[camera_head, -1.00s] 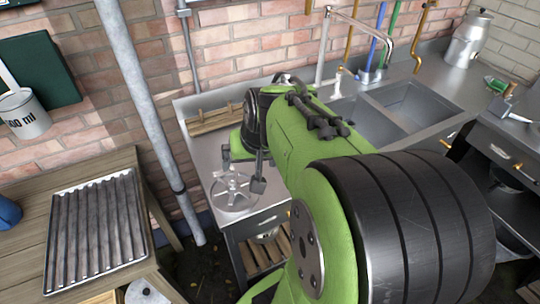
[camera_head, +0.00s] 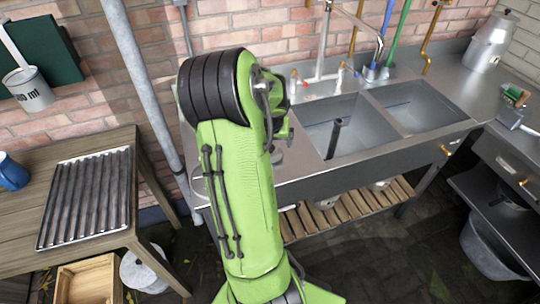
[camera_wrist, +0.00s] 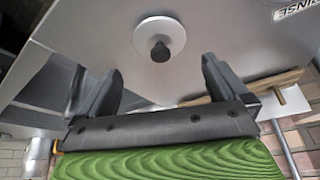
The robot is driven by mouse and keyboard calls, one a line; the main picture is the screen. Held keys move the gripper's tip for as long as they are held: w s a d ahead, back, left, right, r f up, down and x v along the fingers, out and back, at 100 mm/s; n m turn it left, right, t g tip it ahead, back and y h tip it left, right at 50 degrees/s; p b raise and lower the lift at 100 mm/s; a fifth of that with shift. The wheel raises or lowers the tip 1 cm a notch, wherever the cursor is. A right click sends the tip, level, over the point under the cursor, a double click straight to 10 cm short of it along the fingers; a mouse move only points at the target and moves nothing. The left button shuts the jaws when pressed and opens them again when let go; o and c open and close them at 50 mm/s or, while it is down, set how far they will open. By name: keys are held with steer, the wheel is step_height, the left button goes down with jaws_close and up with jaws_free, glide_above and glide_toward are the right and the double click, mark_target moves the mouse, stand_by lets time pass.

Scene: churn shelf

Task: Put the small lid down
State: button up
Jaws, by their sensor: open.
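The small lid (camera_wrist: 174,31), a pale round disc with a dark knob, lies on the steel counter (camera_wrist: 215,30) in the wrist view. My gripper (camera_wrist: 162,69) is open, with a dark finger at each side and nothing between them. The lid is just beyond the fingertips, roughly centred between them and apart from both. In the head view my green arm hides the gripper and the lid.
A double sink (camera_head: 345,135) is right of my arm, with taps behind it. A wooden rack (camera_wrist: 262,82) stands on the counter. A wooden table with a ribbed metal tray (camera_head: 88,198) is at the left. A grey pipe (camera_head: 140,80) rises between table and counter.

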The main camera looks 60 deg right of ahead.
mark_target(271, 147)
steer(key=b+x, duration=0.1)
steer(key=x, duration=0.5)
steer(key=shift+f, duration=0.2)
steer(key=shift+r, duration=0.1)
steer(key=shift+c, duration=0.5)
steer(key=c, duration=0.9)
step_height(271, 147, up, 10)
steer(key=shift+p, duration=1.1)
